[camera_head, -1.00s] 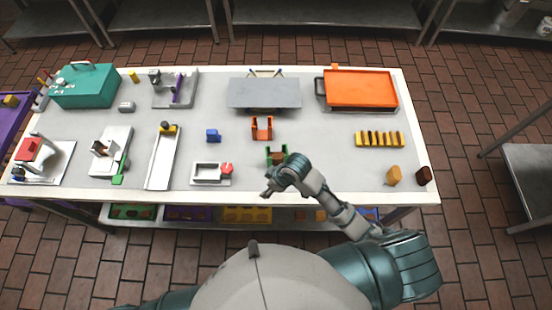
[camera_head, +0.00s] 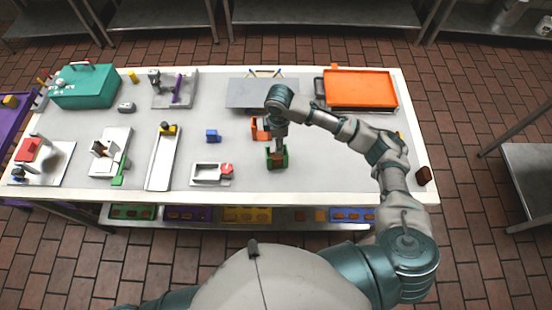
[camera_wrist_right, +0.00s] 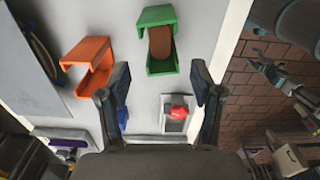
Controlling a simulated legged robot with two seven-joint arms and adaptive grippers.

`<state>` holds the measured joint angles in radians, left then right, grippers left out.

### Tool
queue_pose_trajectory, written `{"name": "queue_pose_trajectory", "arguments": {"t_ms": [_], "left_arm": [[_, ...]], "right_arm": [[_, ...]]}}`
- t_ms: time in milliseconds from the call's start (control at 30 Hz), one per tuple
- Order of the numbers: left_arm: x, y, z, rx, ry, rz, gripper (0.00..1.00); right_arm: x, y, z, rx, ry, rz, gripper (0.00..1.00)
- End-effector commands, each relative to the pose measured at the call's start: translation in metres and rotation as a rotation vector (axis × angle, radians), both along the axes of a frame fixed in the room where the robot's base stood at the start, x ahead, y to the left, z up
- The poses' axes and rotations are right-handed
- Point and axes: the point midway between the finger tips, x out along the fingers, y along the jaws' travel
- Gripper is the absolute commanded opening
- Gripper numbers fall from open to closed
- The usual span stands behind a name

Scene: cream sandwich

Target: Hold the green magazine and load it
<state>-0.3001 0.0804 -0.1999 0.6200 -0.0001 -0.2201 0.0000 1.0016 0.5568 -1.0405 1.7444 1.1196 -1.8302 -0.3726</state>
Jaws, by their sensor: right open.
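The green magazine (camera_head: 285,160) is a small open-sided holder on the table, near the front edge and right of centre. In the right wrist view the green magazine (camera_wrist_right: 157,15) has a brown slab (camera_wrist_right: 160,43) inside. My right gripper (camera_head: 278,148) points down over it in the head view. In the right wrist view the right gripper (camera_wrist_right: 161,85) has its fingers wide apart and empty, with the magazine beyond the fingertips.
An orange magazine (camera_wrist_right: 88,52) stands beside the green one. A grey tray with a red button (camera_head: 226,168) and a blue block (camera_head: 213,135) lie to the left. An orange tray (camera_head: 360,88) is at the back right. Table between them is mostly bare.

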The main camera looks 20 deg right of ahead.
Motion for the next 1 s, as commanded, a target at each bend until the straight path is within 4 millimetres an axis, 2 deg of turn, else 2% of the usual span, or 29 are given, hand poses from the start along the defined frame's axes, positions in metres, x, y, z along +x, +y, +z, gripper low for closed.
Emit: {"name": "queue_pose_trajectory", "arguments": {"t_ms": [100, 200, 467, 700, 800, 1000], "left_arm": [[0.000, 0.000, 0.002, 0.000, 0.000, 0.000, 0.65], [0.000, 0.000, 0.003, 0.000, 0.000, 0.000, 0.65], [0.000, 0.000, 0.005, 0.000, -0.001, 0.000, 0.65], [0.001, 0.000, 0.010, 0.000, -0.001, 0.000, 0.65], [0.001, 0.000, 0.010, 0.000, -0.001, 0.000, 0.65], [0.001, 0.000, 0.010, 0.000, -0.001, 0.000, 0.65]], "right_arm": [[-0.001, 0.000, -0.028, 0.000, 0.003, 0.000, 0.66], [0.000, 0.000, -0.046, -0.001, 0.001, -0.001, 0.66], [0.000, 0.002, -0.068, 0.000, 0.000, 0.000, 0.66], [0.002, 0.008, -0.104, 0.001, 0.000, -0.001, 0.66], [0.002, 0.008, -0.112, 0.000, -0.001, 0.000, 0.66], [0.002, 0.007, -0.113, 0.001, -0.002, 0.001, 0.66]]}}
